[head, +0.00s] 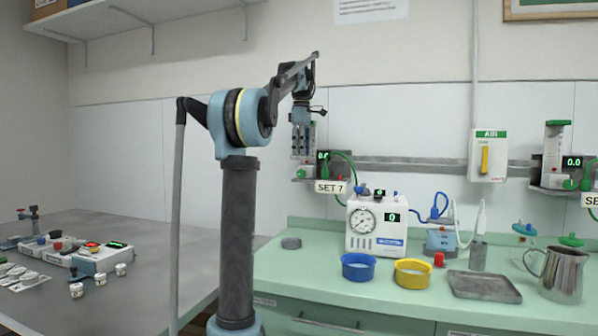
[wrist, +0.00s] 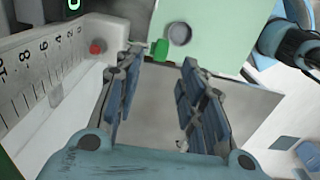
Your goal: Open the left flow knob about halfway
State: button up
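The left flowmeter stands above the SET 7 sign (head: 331,187), partly hidden behind my gripper in the head view. Its display (head: 322,156) reads about 0.0. In the wrist view its white scale panel (wrist: 40,70) is at the left, with a red ball (wrist: 97,47) near the 0 end. A small green part (wrist: 160,50), seemingly the left flow knob, shows near the fingertips; it also shows in the head view (head: 302,173). My gripper (head: 301,155) points down just above it. In the wrist view my gripper (wrist: 161,60) is open and empty; I cannot tell whether it touches the knob.
A second flowmeter (head: 553,148) is on the rail at the right. Below, the green counter (head: 330,290) holds a gauge machine (head: 377,226), a blue bowl (head: 358,267), a yellow bowl (head: 413,273), a metal tray (head: 484,287) and a jug (head: 560,275). A green hose (head: 350,170) hangs beside the left flowmeter.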

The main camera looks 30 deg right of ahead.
aim_at(301, 174)
notch_tip(301, 174, down, 8)
jog(key=shift+r, duration=0.25)
grip_shut()
